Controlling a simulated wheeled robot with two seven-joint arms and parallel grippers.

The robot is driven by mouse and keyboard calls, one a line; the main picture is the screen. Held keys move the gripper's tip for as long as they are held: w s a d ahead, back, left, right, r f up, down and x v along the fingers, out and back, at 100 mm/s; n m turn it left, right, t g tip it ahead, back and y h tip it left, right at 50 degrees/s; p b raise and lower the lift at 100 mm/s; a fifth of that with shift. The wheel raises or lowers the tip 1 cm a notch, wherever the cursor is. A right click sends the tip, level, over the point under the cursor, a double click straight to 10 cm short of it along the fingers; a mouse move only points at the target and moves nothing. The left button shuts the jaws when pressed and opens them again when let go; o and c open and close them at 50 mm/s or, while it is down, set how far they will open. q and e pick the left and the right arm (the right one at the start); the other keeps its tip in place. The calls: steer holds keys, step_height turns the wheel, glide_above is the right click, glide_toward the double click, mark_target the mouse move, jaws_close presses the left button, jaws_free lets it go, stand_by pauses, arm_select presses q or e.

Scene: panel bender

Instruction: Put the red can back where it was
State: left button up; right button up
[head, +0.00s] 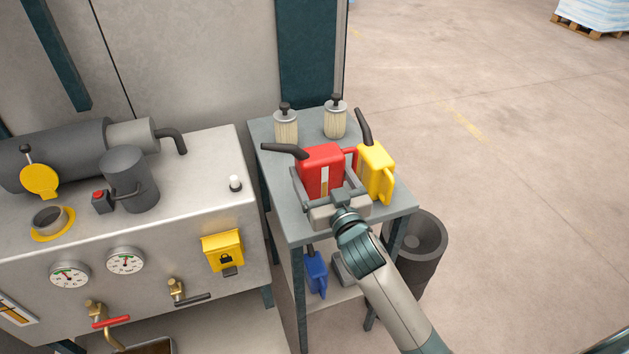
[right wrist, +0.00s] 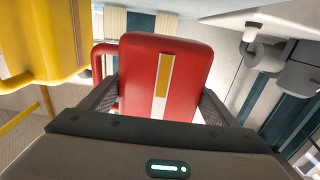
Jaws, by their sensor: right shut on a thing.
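The red can (head: 318,165) has a dark spout pointing left and a yellow and white strip on its front. It stands upright at the small grey table (head: 275,199), between its two brush-like filters and the front edge. I cannot tell whether its base touches the top. My right gripper (head: 331,190) is shut on the red can from the front, a finger on each side. In the right wrist view the red can (right wrist: 165,78) fills the space between the fingers. My left gripper is not in view.
A yellow can (head: 376,172) stands close to the right of the red can. Two pale filters (head: 286,125) stand behind. A blue can (head: 316,273) is on the lower shelf. A dark bin (head: 424,250) stands right of the table. The machine cabinet (head: 180,215) is at left.

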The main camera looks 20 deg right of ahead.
mark_target(314, 182)
steer(key=shift+w+a+f, duration=0.25)
steer(key=shift+w, duration=0.15)
steer(key=shift+w+a+f, duration=0.2)
steer(key=shift+w, duration=0.2)
step_height(314, 182, down, 4)
steer(key=shift+r+p, duration=0.25)
steer(key=shift+p, duration=0.2)
steer(key=shift+f, duration=0.25)
steer(key=shift+f, duration=0.2)
steer(key=o, duration=1.4)
steer(key=shift+r, duration=0.15)
